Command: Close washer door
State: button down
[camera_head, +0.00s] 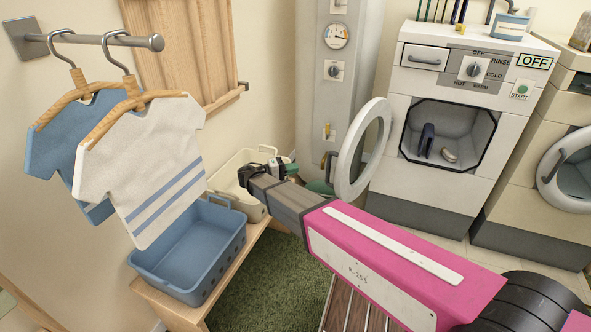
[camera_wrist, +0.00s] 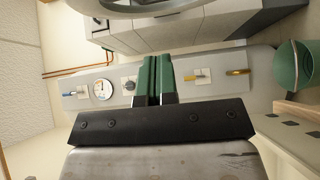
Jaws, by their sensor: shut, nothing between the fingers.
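The white washer (camera_head: 446,170) stands at the back right, and its lower front shows sideways in the wrist view (camera_wrist: 200,30). Its round door (camera_head: 345,160) is swung wide open to the left, with a pale ring around glass. The door's rim also shows at the top of the wrist view (camera_wrist: 130,6). The drum opening is uncovered, with a dark blue item (camera_head: 427,140) and a small beige item (camera_head: 449,156) inside. My gripper (camera_head: 281,165) is left of the door and apart from it. Its green fingers (camera_wrist: 156,76) are together and empty.
A grey panel with a gauge (camera_head: 336,36) and valves stands behind the door. A blue basket (camera_head: 195,250) and a cream basket (camera_head: 235,185) sit on a wooden bench at left, below hanging shirts (camera_head: 140,160). A second washer (camera_head: 565,170) stands at right.

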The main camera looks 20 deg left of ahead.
jog(key=w+d, duration=0.3)
jog(key=d, duration=0.6)
jog(key=shift+w+d, duration=0.2)
jog(key=shift+w, duration=0.05)
